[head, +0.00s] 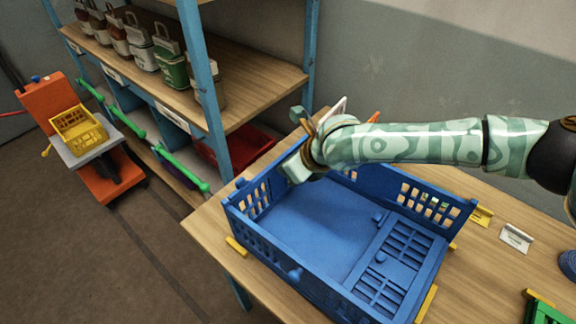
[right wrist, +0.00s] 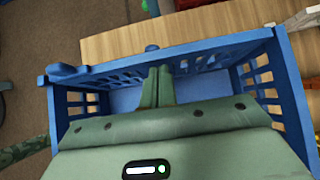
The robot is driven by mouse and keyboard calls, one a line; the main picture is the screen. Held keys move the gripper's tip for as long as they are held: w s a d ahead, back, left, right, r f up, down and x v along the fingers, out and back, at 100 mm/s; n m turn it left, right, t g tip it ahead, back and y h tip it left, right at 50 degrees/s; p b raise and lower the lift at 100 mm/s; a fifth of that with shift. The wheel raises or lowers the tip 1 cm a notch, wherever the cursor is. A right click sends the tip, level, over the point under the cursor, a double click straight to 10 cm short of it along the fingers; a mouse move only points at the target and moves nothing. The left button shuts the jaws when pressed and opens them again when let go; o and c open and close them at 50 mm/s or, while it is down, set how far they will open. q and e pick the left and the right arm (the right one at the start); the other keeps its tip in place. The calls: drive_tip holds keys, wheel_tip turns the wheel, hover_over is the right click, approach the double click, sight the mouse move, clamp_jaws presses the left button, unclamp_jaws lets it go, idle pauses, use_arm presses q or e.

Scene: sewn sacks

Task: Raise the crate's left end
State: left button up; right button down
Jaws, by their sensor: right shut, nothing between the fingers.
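The blue crate (head: 310,215) sits on the wooden table, its slotted end walls at left and right and its inside empty. My right gripper (head: 297,168) reaches in from the right, above the crate's back left corner. In the right wrist view its two fingers (right wrist: 158,85) are together with nothing between them, in front of a slotted crate wall (right wrist: 215,58). I cannot tell whether the fingers touch that wall. The arm and hand hide part of the crate's back wall. My left gripper is not in view.
Yellow corner pieces (head: 236,246) sit on the table (head: 215,215) around the crate. An orange cart (head: 120,180) with a yellow basket stands on the floor at far left.

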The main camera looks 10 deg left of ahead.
drive_tip(key=shift+a+r, duration=0.1)
drive_tip(key=shift+r, duration=0.15)
drive_tip(key=p+v, duration=0.3)
drive_tip(key=v, duration=1.3)
drive_tip(key=shift+d+p, duration=0.25)
drive_tip(key=shift+p, duration=0.05)
drive_tip(key=shift+f, duration=0.25)
